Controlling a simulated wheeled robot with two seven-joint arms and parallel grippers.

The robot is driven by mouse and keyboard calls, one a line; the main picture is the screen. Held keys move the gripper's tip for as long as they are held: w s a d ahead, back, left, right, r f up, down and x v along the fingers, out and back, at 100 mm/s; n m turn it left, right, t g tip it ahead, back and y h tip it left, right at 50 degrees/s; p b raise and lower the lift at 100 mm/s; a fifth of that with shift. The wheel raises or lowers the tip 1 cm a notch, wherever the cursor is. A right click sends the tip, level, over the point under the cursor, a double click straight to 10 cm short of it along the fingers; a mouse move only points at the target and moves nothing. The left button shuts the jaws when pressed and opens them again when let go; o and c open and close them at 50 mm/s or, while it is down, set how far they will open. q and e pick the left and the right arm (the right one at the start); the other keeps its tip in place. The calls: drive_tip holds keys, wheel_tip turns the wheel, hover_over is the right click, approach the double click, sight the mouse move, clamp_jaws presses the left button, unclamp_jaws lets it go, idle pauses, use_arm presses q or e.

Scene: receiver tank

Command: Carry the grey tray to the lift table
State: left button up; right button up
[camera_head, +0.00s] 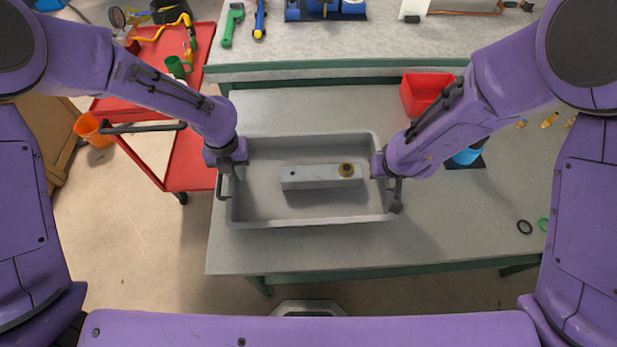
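The grey tray (300,221) is a shallow rectangular bin with a dark handle at each short end. It is over the grey-topped bench; I cannot tell whether it rests on it. A long grey block (310,181) with a brass-coloured round fitting (346,169) lies inside. My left gripper (229,172) is at the tray's left handle (221,188). My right gripper (394,192) is at the right handle. The fingers are small and partly hidden, so their closing on the handles is not clear. I cannot make out a lift table.
The bench (450,235) has free room right of the tray. A red bin (425,94) and a blue item (467,156) stand there, with small rings at far right. A red cart (190,165) with tools and an orange cup (93,130) are at left. Another bench (380,45) is behind.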

use_arm(q)
drive_tip(key=shift+w+f, duration=0.15)
drive_tip(key=shift+f, duration=0.3)
use_arm(e)
drive_tip(key=shift+w+f, duration=0.3)
drive_tip(key=shift+f, duration=0.1)
use_arm(q)
drive_tip(key=shift+r, duration=0.1)
clamp_jaws()
use_arm(e)
drive_tip(key=shift+s, duration=0.1)
clamp_jaws()
use_arm(q)
drive_tip(key=shift+r, duration=0.1)
use_arm(e)
drive_tip(key=shift+r, duration=0.2)
